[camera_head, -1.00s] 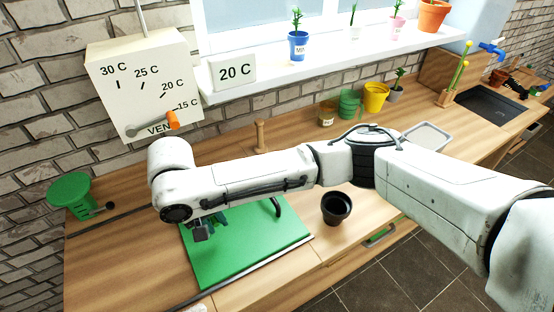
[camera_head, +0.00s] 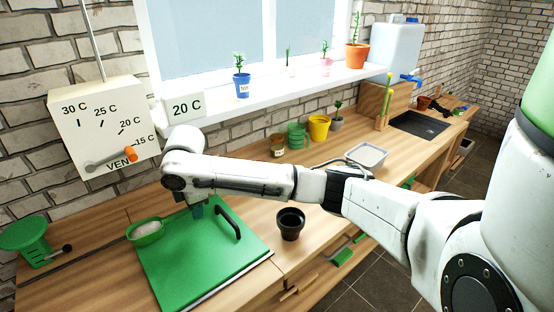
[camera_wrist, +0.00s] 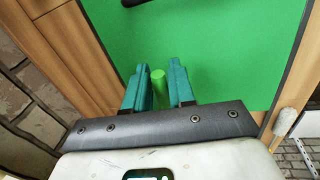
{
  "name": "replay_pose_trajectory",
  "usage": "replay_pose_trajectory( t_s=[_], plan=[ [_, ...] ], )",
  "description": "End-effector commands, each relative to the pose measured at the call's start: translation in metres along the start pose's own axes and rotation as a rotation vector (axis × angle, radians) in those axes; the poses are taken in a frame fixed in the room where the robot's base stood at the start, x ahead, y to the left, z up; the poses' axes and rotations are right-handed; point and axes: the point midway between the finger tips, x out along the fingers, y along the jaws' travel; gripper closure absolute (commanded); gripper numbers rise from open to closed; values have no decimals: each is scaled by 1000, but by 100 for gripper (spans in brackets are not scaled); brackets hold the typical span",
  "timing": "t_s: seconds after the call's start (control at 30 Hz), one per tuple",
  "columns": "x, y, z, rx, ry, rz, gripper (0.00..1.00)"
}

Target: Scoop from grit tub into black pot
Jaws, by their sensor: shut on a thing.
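The black pot (camera_head: 291,223) stands upright and looks empty on the wooden worktop, right of the green board. A green bowl (camera_head: 147,231) with pale grit-like stuff in it shows at the board's left edge. I cannot tell whether it is the grit tub or a scoop's bowl. My gripper (camera_head: 197,212) points down over the green board, right of the bowl. In the wrist view my gripper (camera_wrist: 158,85) is shut on a light green rod-like handle (camera_wrist: 158,88). Whatever the handle joins below is hidden.
The green board (camera_head: 190,280) has a black arched handle (camera_head: 228,222). A green stand (camera_head: 25,235) is at far left. A brown jar (camera_head: 278,146), green pots (camera_head: 296,135), a yellow pot (camera_head: 319,128) and a grey tray (camera_head: 367,155) stand behind. Worktop around the black pot is clear.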

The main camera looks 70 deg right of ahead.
Motion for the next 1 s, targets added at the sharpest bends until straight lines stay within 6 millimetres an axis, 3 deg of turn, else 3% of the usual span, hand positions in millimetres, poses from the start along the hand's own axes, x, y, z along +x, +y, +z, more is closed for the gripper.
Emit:
replay_pose_trajectory(
  t_s=[0.03,0.3,0.7,0.8,1.0],
  plan=[
    [-1,7,18,-54,14,0,100],
    [-8,32,102,-415,87,-2,100],
    [-22,42,232,-939,191,-8,100],
    [-24,40,256,-1037,212,-8,100],
    [-28,36,281,-1148,233,-9,100]
  ],
)
